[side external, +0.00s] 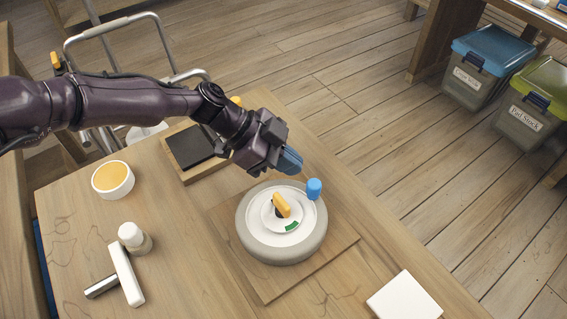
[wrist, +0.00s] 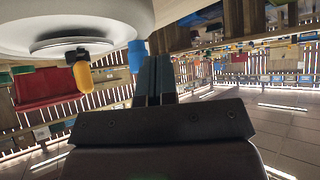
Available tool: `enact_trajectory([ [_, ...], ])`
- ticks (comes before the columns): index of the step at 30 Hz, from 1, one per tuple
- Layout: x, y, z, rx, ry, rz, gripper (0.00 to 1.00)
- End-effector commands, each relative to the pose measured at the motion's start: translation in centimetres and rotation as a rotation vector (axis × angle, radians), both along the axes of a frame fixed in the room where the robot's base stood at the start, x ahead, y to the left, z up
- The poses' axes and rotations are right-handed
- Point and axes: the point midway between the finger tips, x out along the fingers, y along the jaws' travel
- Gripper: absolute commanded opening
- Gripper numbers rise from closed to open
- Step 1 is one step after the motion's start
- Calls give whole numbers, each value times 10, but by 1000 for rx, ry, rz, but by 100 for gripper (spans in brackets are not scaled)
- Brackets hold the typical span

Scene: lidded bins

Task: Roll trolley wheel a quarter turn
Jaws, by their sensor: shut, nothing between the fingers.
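The trolley wheel (side external: 256,240) lies flat on a square wooden board, with a grey tyre and a white face. A blue peg (side external: 314,189) stands on its rim at the upper right. A yellow pointer (side external: 281,205) sits at the hub, and a green mark (side external: 291,226) lies just below it. My gripper (side external: 292,160) is shut and empty, above and beyond the wheel's far edge, up and left of the peg. In the wrist view, my gripper's fingers (wrist: 154,80) are together just right of the blue peg (wrist: 136,55); the wheel (wrist: 110,22) fills the upper left.
A black pad on a wooden board (side external: 190,145) lies behind the wheel. A bowl (side external: 113,180), a white-capped jar (side external: 133,238) and a hammer-like tool (side external: 126,275) are left. A white block (side external: 405,298) lies front right. Lidded bins (side external: 488,65) stand on the floor beyond the table.

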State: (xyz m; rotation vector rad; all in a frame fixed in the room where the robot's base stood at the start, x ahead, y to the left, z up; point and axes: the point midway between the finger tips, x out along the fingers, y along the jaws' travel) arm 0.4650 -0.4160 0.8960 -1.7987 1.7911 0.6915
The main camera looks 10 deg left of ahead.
Motion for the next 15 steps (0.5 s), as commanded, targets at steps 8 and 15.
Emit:
enact_trajectory([
  [8, 27, 47, 30, -2, -4, 3, 0],
  [15, 42, 74, 58, -2, -2, 1, 0],
])
